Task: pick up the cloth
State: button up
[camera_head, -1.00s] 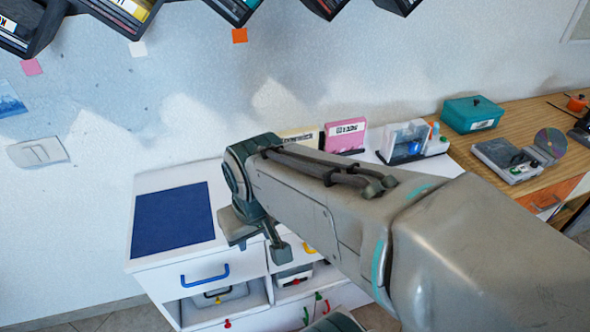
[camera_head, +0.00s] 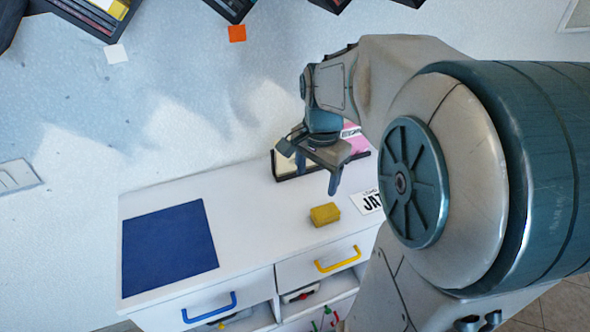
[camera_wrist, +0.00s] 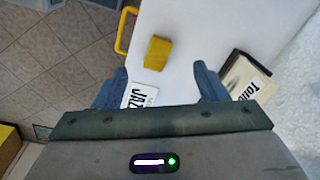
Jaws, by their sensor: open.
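A small yellow folded block (camera_head: 325,214), which looks like the cloth, lies on the white cabinet top (camera_head: 250,232) near its front edge. It also shows in the wrist view (camera_wrist: 157,53), beyond the fingertips and between their lines. My gripper (camera_head: 315,166) is above the cabinet top, above and behind the yellow block in the head view. In the wrist view my gripper (camera_wrist: 160,75) has its two blue fingers wide apart with nothing held between them. The yellow block is apart from both fingers.
A flat blue mat (camera_head: 168,247) covers the cabinet's left side. A white lettered card (camera_head: 366,201) lies right of the yellow block. A black rack (camera_head: 286,164) with cases stands at the back. Yellow (camera_head: 338,258) and blue (camera_head: 209,307) drawer handles stick out in front.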

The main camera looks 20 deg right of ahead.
jog(key=w+d+f+m, duration=0.2)
jog(key=w+d+m, duration=0.1)
jog(key=d+m, duration=0.15)
send_over(326, 210)
jog(key=shift+m+g, duration=0.25)
jog(key=shift+g, duration=0.15)
jog(key=f, duration=0.5)
jog(key=f+b, duration=0.1)
jog(key=f, duration=0.2)
jog(key=shift+w+a, duration=0.1)
jog(key=shift+w, duration=0.2)
jog(key=shift+s+f, duration=0.2)
jog(key=shift+f, duration=1.2)
jog(key=shift+s+f, duration=0.15)
jog(key=shift+f, duration=1.25)
jog(key=c, duration=1.1)
